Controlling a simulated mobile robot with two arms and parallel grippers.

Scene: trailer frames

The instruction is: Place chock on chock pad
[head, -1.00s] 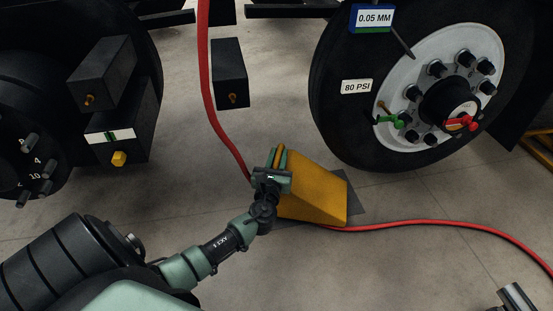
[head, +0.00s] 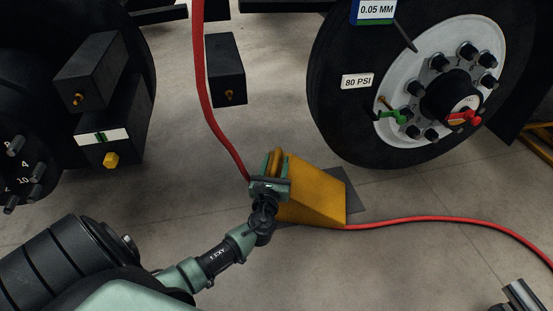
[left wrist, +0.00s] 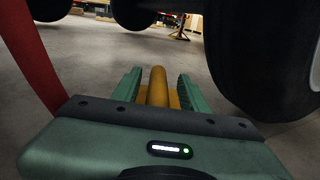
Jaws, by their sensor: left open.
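The chock (head: 318,192) is a yellow wedge with a bar handle on its upper left end. It sits on a dark grey flat pad (head: 354,196), which shows beyond its right side; how fully it covers the pad is hidden. My left gripper (head: 275,164) is open at the handle, a green finger on either side. In the left wrist view the handle (left wrist: 157,88) stands between the two fingers, with a gap on each side. My right gripper is not clearly in view.
A large wheel (head: 340,125) stands just behind and right of the chock. A red hose (head: 207,110) hangs down at the chock's left, and a red hose (head: 440,218) runs right along the floor. Black boxes (head: 226,70) hang at the left.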

